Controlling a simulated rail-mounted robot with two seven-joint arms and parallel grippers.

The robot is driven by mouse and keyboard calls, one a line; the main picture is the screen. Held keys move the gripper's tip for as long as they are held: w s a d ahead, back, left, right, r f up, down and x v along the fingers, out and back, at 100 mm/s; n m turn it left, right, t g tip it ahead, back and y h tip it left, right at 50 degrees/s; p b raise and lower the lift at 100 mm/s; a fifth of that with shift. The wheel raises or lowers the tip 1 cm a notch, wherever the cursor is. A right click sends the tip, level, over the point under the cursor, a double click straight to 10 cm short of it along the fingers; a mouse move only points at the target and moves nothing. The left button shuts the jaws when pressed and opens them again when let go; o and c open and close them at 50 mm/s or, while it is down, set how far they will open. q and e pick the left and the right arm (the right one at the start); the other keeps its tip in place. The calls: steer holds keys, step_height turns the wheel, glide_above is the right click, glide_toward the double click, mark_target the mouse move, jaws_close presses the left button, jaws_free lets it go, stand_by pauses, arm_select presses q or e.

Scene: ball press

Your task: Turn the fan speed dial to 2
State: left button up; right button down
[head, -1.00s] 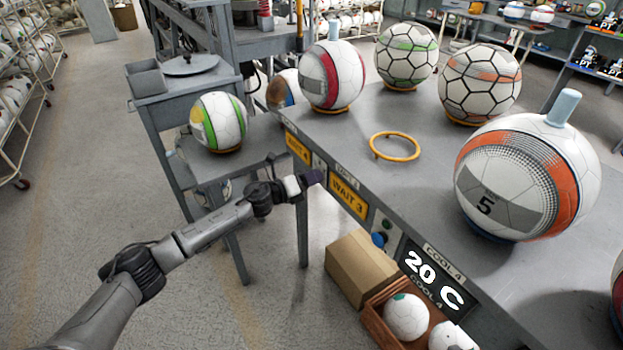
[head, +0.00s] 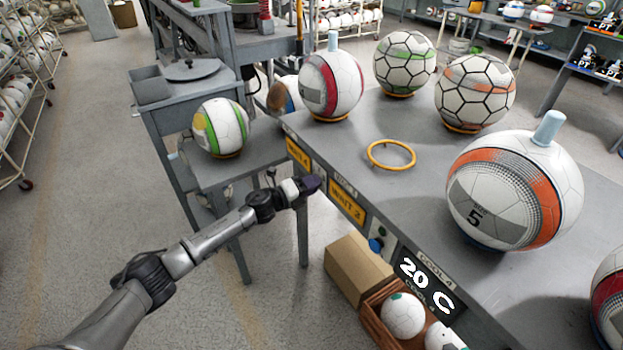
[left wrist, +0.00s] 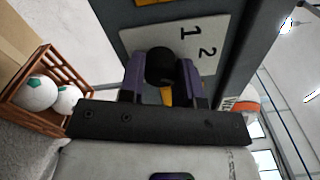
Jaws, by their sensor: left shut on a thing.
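The fan speed dial is a dark round knob (left wrist: 161,66) on a pale plate (left wrist: 200,70) marked 1 and 2 in the left wrist view. My left gripper (left wrist: 163,78) has its purple fingers on both sides of the knob and is shut on it. An orange piece (left wrist: 166,96) shows just below the knob; whether it is the pointer I cannot tell. In the head view my left gripper (head: 312,184) is at the front edge of the grey table (head: 345,155), and it hides the dial. My right gripper is out of view.
Yellow signs, one reading WAIT 3 (head: 347,202), flank the gripper on the table front. A blue button (head: 376,245) and a 20 C display (head: 425,283) are further right. A cardboard box (head: 355,268) and ball crate (head: 370,320) stand below. Several balls rest on the table.

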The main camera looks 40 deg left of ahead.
arm_select(q)
steer(key=shift+r+n+p, duration=0.1)
steer(key=shift+n+p, duration=2)
steer(key=shift+n, duration=0.6)
steer(key=o, duration=0.9)
steer(key=shift+s, duration=0.1)
steer(key=p+v, duration=0.3)
steer(key=v, duration=1)
steer(key=shift+s, duration=0.35)
steer(key=shift+n, duration=0.4)
